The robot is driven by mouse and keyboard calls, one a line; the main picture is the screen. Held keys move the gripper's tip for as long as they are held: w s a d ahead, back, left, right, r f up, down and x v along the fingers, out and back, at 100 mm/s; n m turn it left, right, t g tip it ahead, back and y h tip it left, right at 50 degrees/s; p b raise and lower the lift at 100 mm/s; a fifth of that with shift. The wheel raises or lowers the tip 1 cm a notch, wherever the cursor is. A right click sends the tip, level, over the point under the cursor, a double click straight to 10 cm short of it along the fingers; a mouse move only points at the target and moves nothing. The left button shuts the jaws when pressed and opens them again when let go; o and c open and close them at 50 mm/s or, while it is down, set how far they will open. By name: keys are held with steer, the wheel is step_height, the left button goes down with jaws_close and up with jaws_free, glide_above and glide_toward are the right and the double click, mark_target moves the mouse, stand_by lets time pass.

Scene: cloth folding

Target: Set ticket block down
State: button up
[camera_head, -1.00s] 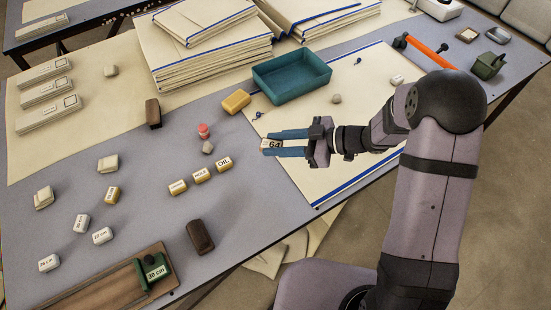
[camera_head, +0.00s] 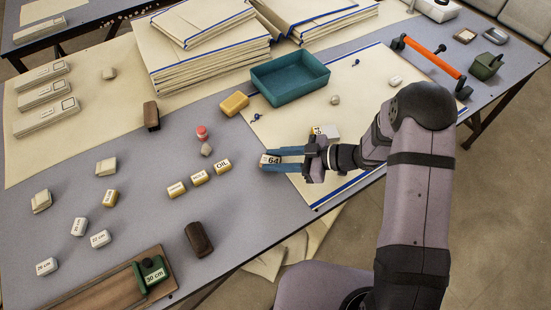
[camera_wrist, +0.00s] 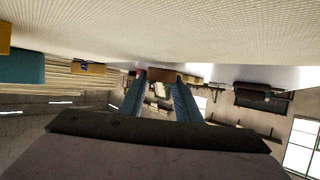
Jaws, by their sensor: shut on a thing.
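The ticket block (camera_head: 271,160), a small pale block labelled 64, sits between the blue fingertips of my gripper (camera_head: 279,161) in the head view. My gripper is shut on it, low over the grey table beside the left edge of the cream cloth sheet (camera_head: 290,115). Whether the block's underside touches the table cannot be told. In the wrist view, which looks upside down, my gripper's two blue fingers (camera_wrist: 160,97) reach close to the pale surface at the top. The block is not clearly made out there.
Labelled blocks, including OIL (camera_head: 222,166), stand left of my gripper. A teal tray (camera_head: 290,92) and yellow block (camera_head: 234,103) are farther back. Bare table lies in front of the OIL block.

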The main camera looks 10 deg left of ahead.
steer(key=shift+f, duration=0.4)
steer(key=shift+s+f, duration=0.15)
steer(key=o, duration=1)
steer(key=shift+f+b, duration=0.15)
steer(key=shift+b, duration=0.15)
steer(key=shift+s, duration=0.1)
